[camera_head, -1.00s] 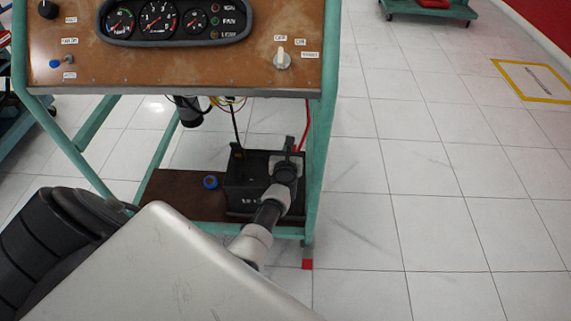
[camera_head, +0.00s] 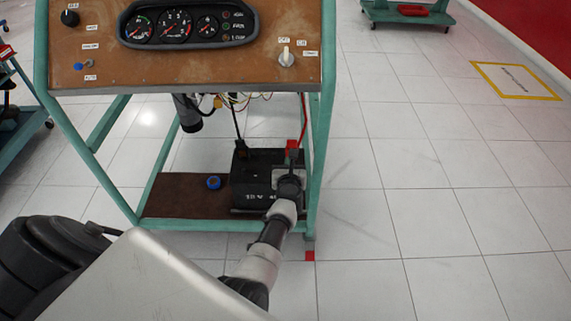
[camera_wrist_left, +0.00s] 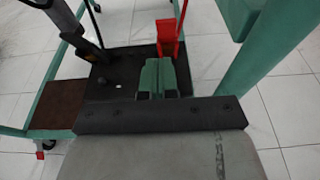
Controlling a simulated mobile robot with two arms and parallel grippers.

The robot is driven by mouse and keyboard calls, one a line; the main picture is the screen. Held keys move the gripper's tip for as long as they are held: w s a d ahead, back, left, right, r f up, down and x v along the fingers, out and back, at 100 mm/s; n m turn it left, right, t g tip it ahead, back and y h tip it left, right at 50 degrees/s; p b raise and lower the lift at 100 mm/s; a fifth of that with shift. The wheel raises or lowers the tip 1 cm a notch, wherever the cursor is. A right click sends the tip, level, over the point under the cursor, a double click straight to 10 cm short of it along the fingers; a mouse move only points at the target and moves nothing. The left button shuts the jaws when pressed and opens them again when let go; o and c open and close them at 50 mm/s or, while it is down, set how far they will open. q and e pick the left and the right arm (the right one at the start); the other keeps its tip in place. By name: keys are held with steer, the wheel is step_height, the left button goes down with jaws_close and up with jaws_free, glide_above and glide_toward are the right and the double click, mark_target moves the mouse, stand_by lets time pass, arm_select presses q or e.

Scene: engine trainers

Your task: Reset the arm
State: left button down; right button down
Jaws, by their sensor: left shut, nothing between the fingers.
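My left gripper (camera_wrist_left: 164,79) shows in the left wrist view as two green-grey fingers shut together, with nothing between them. They point at a red battery clamp (camera_wrist_left: 168,38) with a red cable, on top of the black battery (camera_wrist_left: 125,58). In the head view my left arm reaches low to the front right of the battery (camera_head: 256,194), and the wrist largely hides the fingers. The red clamp (camera_head: 292,148) stands at the battery's back right, beyond the gripper. A black clamp (camera_head: 240,150) is at its left. My right gripper is not in view.
The battery stands on the brown lower shelf (camera_head: 180,203) of a green-framed trainer, beside a blue cap (camera_head: 213,182). A control panel (camera_head: 190,70) overhangs it. A green post (camera_head: 318,165) is close on the right.

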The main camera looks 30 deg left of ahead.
arm_select(q)
steer(key=shift+w+f, duration=0.1)
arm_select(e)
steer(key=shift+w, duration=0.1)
